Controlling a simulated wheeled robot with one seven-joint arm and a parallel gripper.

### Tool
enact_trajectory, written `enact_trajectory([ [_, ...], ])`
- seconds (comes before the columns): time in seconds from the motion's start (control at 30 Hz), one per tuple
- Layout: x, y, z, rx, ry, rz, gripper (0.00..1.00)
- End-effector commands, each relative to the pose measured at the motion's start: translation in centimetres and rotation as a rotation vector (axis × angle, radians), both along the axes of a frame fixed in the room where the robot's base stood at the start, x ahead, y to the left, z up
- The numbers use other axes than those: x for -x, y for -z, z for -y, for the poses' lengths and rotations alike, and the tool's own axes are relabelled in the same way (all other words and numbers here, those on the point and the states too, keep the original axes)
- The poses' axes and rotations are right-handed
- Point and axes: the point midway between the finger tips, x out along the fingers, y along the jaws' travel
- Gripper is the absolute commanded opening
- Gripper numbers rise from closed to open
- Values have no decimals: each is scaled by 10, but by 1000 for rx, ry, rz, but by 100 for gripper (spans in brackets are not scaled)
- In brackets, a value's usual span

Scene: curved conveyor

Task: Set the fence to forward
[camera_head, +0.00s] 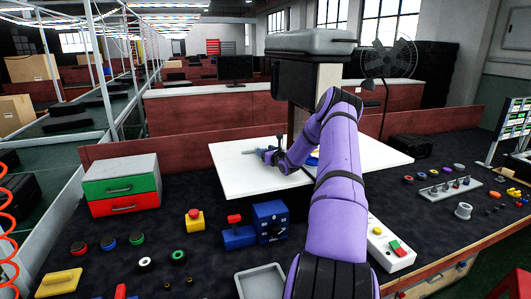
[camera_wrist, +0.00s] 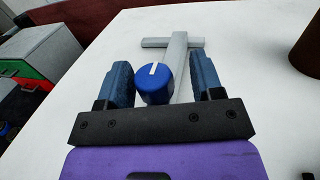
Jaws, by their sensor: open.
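A grey T-shaped fence (camera_wrist: 180,50) lies on the white table of the machine, with its long bar running away from my gripper to a short crossbar at the far end. A round blue knob (camera_wrist: 154,86) with a white line on top sits at the near end of the bar. My gripper (camera_wrist: 160,62) is open, with a blue finger on each side of the knob, nearer on the left. I cannot tell whether either finger touches it. In the head view my gripper (camera_head: 268,155) is low over the white table (camera_head: 232,180), and the knob is not clearly visible.
The machine's dark head (camera_head: 310,75) and column stand behind my arm. A drawer box with green and red fronts (camera_head: 120,187) stands left of the white table. A blue dial box (camera_head: 270,220) and a yellow button box (camera_head: 194,220) stand in front.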

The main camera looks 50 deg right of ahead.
Motion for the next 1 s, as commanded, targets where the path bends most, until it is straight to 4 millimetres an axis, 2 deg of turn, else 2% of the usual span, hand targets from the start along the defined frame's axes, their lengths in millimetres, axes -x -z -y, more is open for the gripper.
enact_trajectory([
  [0.17, 12, 0, -3, -1, 0, -1, 60],
  [0.63, 89, 0, -25, 0, 1, -1, 60],
  [0.8, 101, 0, -29, 0, 0, 0, 60],
  [1.0, 104, 0, -30, 0, 0, 1, 60],
])
